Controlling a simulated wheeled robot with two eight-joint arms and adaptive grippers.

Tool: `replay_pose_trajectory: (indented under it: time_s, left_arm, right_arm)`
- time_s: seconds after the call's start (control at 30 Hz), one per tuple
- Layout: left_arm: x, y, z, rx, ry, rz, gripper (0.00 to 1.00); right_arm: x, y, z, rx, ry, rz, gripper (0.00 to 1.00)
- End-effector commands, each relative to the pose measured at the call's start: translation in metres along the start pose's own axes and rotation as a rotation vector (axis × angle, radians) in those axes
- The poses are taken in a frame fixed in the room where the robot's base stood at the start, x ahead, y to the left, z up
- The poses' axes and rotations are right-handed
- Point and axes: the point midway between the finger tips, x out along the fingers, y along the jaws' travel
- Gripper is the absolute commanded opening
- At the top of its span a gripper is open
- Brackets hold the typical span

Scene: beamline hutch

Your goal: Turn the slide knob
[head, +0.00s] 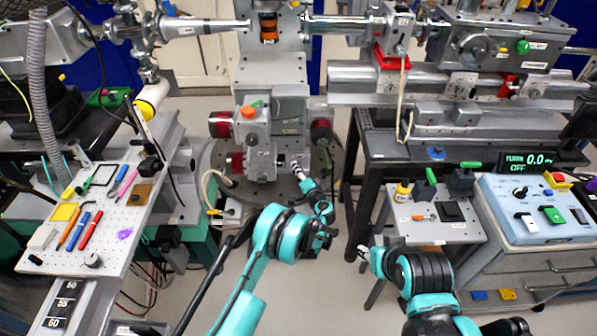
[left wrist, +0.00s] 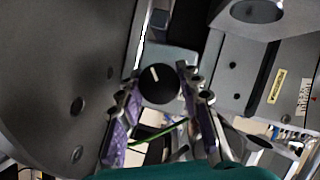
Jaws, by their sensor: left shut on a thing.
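The slide knob (left wrist: 160,86) is a round black knob with a white pointer line, seen in the left wrist view on a grey block of the stage. The pointer leans slightly to the left of upright. My left gripper (left wrist: 163,92) has one purple-padded finger on each side of the knob and is shut on it. In the head view my left gripper (head: 301,172) reaches up to the grey stage block (head: 257,140) in the middle; the knob is too small to make out there. My right gripper (head: 366,256) hangs in front of the small side table, with its jaw gap unclear.
A pegboard table (head: 118,215) with pens and tools stands at the left. At the right are a small table (head: 448,230) with a yellow bottle and a blue control box (head: 533,215). A display (head: 530,161) reads 0.0 and OFF. Beamline hardware spans the back.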

Motion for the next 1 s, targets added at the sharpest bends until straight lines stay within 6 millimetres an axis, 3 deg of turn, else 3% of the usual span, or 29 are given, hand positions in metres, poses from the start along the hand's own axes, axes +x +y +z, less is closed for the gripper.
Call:
replay_pose_trajectory:
  time_s: [0.77,0.8,0.87,1.0]
  left_arm:
    - [-0.0001,0.0006,-0.0003,0.107,0.001,-0.044,0.06]
    - [-0.0001,0.0006,-0.0003,0.107,0.001,-0.044,0.37]
    - [-0.0001,0.0006,-0.0003,0.107,0.001,-0.043,0.53]
    - [0.0000,0.0005,-0.0002,0.107,0.001,-0.044,0.56]
  right_arm:
    - [0.0000,0.0000,0.0000,0.000,0.000,0.000,0.40]
    - [0.0000,0.0000,0.0000,0.000,0.000,0.000,0.40]
    - [0.0000,0.0000,0.0000,0.000,0.000,0.000,0.40]
    - [0.0000,0.0000,0.0000,0.000,0.000,0.000,0.40]
